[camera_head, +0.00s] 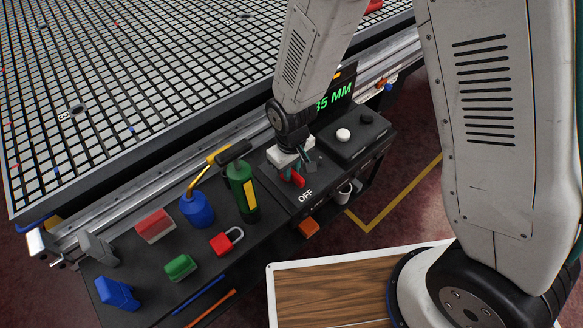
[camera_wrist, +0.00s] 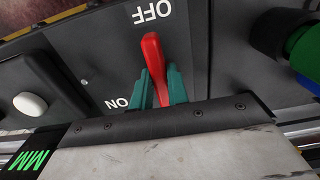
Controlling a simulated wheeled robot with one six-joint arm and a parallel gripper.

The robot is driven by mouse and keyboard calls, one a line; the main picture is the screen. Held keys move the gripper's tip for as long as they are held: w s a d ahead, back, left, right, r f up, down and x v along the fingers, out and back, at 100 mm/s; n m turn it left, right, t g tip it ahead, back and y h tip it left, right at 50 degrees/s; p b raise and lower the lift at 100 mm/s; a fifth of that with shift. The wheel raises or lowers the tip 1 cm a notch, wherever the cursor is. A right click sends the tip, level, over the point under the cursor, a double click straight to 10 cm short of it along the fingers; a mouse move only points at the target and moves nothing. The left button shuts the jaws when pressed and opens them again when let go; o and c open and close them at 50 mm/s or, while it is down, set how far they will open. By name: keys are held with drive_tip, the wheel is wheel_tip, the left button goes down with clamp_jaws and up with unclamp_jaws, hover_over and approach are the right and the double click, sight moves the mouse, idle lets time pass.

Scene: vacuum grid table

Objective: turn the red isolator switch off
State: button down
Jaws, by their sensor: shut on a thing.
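The red isolator switch handle (camera_head: 298,179) is on a dark panel at the table's front edge. It shows more clearly in the wrist view (camera_wrist: 152,45), with its free end near the OFF label (camera_wrist: 151,11). The ON label (camera_wrist: 116,103) is lower, left of the fingers. My gripper (camera_wrist: 162,88) has teal fingers on both sides of the handle and is shut on it. In the head view my gripper (camera_head: 289,173) comes down over the switch and hides part of it. The handle's base is hidden by the fingers.
The grid table (camera_head: 150,75) lies behind.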

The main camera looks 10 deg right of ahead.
idle(0.5)
drive_tip(key=c, duration=1.4)
unclamp_jaws()
drive_tip(key=shift+o, duration=0.2)
drive_tip(key=shift+a+r, duration=0.1)
drive_tip(key=shift+r, duration=0.05)
wheel_tip(320, 180, up, 8)
drive_tip(key=shift+f, duration=0.2)
